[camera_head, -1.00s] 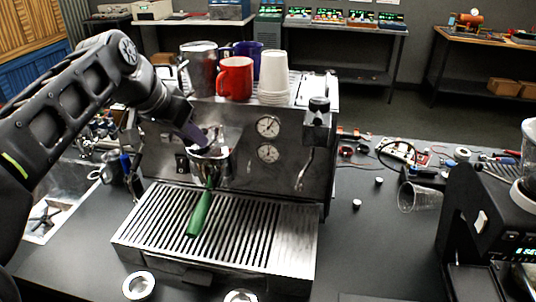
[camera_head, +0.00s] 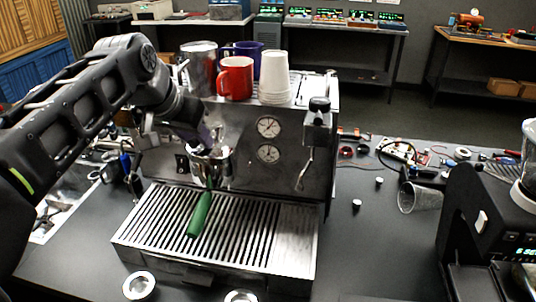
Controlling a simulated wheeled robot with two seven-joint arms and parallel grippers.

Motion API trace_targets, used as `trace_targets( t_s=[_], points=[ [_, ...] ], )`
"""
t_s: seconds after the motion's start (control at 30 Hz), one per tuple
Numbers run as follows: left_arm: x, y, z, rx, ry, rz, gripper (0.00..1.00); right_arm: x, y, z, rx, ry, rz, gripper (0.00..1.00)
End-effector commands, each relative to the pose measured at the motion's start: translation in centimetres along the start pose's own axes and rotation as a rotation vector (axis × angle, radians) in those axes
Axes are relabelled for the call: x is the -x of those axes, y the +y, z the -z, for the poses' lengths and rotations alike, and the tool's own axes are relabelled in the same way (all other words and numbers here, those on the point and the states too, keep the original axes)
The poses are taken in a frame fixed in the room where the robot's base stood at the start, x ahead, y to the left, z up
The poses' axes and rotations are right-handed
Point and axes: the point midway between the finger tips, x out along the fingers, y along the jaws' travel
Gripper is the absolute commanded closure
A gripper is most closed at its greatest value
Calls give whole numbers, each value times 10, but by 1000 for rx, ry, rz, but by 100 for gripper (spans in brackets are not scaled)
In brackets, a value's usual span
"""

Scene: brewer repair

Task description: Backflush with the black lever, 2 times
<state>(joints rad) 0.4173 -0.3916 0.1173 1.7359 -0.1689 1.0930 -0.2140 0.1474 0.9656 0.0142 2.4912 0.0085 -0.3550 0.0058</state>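The espresso machine (camera_head: 285,180) stands on the dark bench, with two gauges on its front. A portafilter with a green handle (camera_head: 200,214) sits under the group head (camera_head: 208,165), its handle pointing toward me over the drip tray. My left gripper (camera_head: 212,140) is at the top of the group head, in front of the machine's face. Its fingers are small and dark there, so I cannot tell whether they are open or shut. I cannot make out the black lever; the gripper and wrist cover that area. My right gripper is not in view.
A red mug (camera_head: 235,78), a blue mug (camera_head: 250,50), a steel pitcher (camera_head: 201,70) and paper cups (camera_head: 275,80) stand on the machine. A black knob (camera_head: 319,104) and steam wand are at its right. A grinder (camera_head: 480,215) stands far right. Small metal baskets (camera_head: 139,286) lie in front.

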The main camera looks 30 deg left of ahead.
Motion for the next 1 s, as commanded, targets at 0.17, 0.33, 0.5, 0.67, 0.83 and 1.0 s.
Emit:
trace_targets(
  t_s=[0.17,0.33,0.5,0.67,0.83,1.0],
  points=[
    [0,9,0,75,-1,53,73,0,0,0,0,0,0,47],
    [0,9,0,83,0,57,73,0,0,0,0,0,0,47],
    [0,11,0,101,-1,70,73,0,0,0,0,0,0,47],
    [-2,19,1,174,-1,121,73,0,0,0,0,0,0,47],
    [-2,21,2,192,0,131,73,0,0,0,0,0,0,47],
    [-2,22,2,197,-1,136,73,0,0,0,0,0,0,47]
  ],
)
